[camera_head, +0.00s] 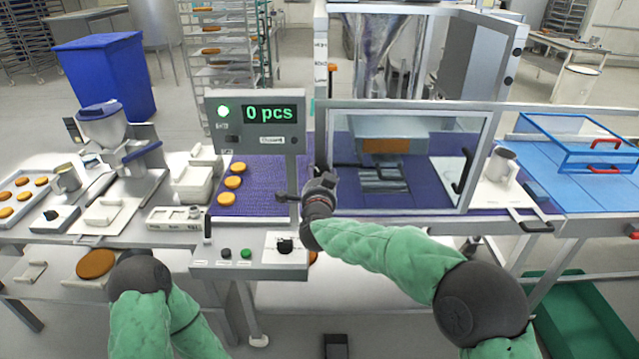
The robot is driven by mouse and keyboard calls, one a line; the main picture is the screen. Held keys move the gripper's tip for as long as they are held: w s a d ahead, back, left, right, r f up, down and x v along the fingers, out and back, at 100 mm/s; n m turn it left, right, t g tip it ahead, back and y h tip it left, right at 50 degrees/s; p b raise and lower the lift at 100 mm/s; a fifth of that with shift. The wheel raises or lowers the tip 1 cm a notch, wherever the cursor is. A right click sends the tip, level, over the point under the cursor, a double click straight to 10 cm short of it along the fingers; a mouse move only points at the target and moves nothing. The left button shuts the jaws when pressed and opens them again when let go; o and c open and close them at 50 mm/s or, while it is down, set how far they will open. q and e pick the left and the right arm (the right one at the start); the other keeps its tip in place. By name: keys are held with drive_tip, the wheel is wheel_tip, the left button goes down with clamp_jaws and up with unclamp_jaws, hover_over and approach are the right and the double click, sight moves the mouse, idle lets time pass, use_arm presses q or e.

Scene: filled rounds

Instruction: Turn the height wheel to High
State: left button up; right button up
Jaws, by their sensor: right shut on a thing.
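My right gripper (328,182) is at the machine's left front post, beside the control panel. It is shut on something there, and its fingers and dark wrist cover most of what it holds. This appears to be the height wheel; its setting cannot be read. A short dark handle-like part sticks out to the left of the wrist. My left arm shows at the lower left, folded, with its gripper out of view.
The display (255,118) reads "0 pcs" beside a lit green lamp. Below it, a control box (237,262) carries buttons and a dark knob (285,245). Several filled rounds (232,183) lie on the purple belt. A clear guard window (410,160) stands right of my gripper.

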drive_tip(key=shift+d+f+m+t+y+b, duration=0.1)
drive_tip(key=shift+f+m+y+b, duration=0.15)
drive_tip(key=shift+m+b, duration=2.5)
drive_tip(key=shift+d+f+m+t+y+b, duration=0.15)
drive_tip(key=shift+m+b, duration=0.55)
drive_tip(key=shift+m, duration=4)
drive_tip(key=shift+a+f+m+t+y+b, duration=0.25)
drive_tip(key=shift+m+b, duration=1.45)
drive_tip(key=shift+m, duration=2.05)
drive_tip(key=shift+d+f+g, duration=0.1)
drive_tip(key=shift+f+g, duration=0.05)
drive_tip(key=shift+g, duration=0.15)
drive_tip(key=o, duration=1.1)
drive_tip(key=shift+o, duration=0.3)
drive_tip(key=shift+d, duration=0.1)
drive_tip(key=shift+r, duration=0.35)
drive_tip(key=shift+s, duration=0.1)
